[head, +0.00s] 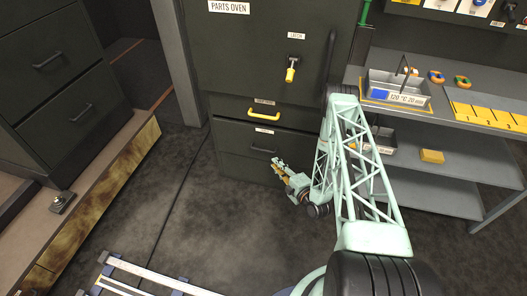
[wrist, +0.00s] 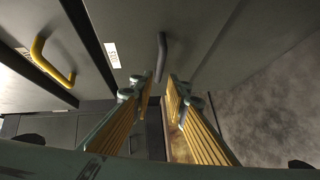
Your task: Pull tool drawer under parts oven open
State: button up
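The parts oven (head: 270,50) is a dark cabinet in the head view. Below its door is a yellow-handled front (head: 230,108). Under that is the tool drawer (head: 232,140), flush with the cabinet, with a dark bar handle (head: 263,150) and a small white label. In the wrist view the dark handle (wrist: 162,57) lies ahead of the fingertips, roughly in line with the gap between them; contact cannot be made out. My gripper (head: 278,166) is low in front of the drawer, just right of the handle. In the wrist view its yellow-padded fingers (wrist: 160,82) are apart and empty.
The yellow handle (wrist: 52,62) is to the left in the wrist view. A grey shelf unit (head: 455,150) with a metal tray (head: 398,88) stands right of the oven. A drawer cabinet (head: 55,80) stands at left. The floor (head: 215,215) before the drawer is clear.

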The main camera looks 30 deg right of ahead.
aim_at(263, 150)
jog(key=shift+w, duration=0.15)
jog(key=shift+w+a+f+b, duration=0.15)
jog(key=shift+w+f+b, duration=0.35)
jog(key=shift+w, duration=1.75)
jog(key=shift+w+a+f+b, duration=0.15)
jog(key=shift+w+b, duration=0.5)
jog(key=shift+w, duration=1.55)
jog(key=shift+w+a+f+b, duration=0.1)
jog(key=shift+w+f+b, duration=0.4)
jog(key=shift+w, duration=1.75)
jog(key=shift+r, duration=0.15)
jog(key=shift+c, duration=0.3)
grip_shut()
jog(key=shift+s, duration=0.15)
